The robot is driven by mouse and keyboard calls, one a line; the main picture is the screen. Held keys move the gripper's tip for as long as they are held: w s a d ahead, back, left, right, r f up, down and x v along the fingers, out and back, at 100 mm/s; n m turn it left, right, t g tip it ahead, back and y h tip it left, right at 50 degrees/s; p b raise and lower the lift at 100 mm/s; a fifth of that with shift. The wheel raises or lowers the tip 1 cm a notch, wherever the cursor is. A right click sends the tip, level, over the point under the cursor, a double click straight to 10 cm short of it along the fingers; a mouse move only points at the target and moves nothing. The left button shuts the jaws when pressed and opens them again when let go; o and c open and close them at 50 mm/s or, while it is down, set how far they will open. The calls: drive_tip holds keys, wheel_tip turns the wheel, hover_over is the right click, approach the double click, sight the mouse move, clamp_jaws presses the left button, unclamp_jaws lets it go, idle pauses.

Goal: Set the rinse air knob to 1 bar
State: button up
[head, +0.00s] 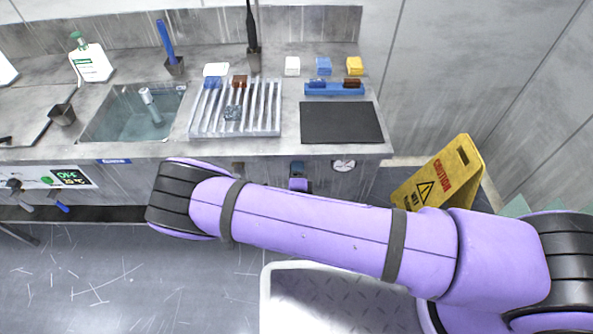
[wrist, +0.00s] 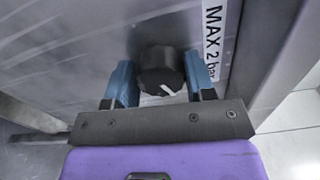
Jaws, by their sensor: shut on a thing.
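The black round knob (wrist: 160,68) is in the wrist view, on the grey metal front panel. A white pointer mark shows on its lower right edge, slanting toward the lower right of the picture. My gripper (wrist: 162,82) has one blue finger on each side of the knob and is shut on it. A white label reading "MAX 2 bar" (wrist: 212,45) is right of the knob. In the head view my gripper (head: 298,169) is small at the counter front, and the knob is not clearly visible there. A round white gauge (head: 343,165) is to its right; its reading is too small to tell.
The counter holds a sink (head: 135,112), a ribbed rack (head: 205,128), a dark mat (head: 342,123) and a blue tray (head: 335,89). A yellow caution sign (head: 440,178) stands on the floor at the right. My purple arm crosses in front of the counter.

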drive_tip(key=shift+f+n, duration=0.15)
drive_tip(key=shift+n, duration=3.65)
drive_tip(key=shift+d, duration=0.1)
drive_tip(key=o, duration=0.9)
drive_tip(key=shift+s, duration=0.15)
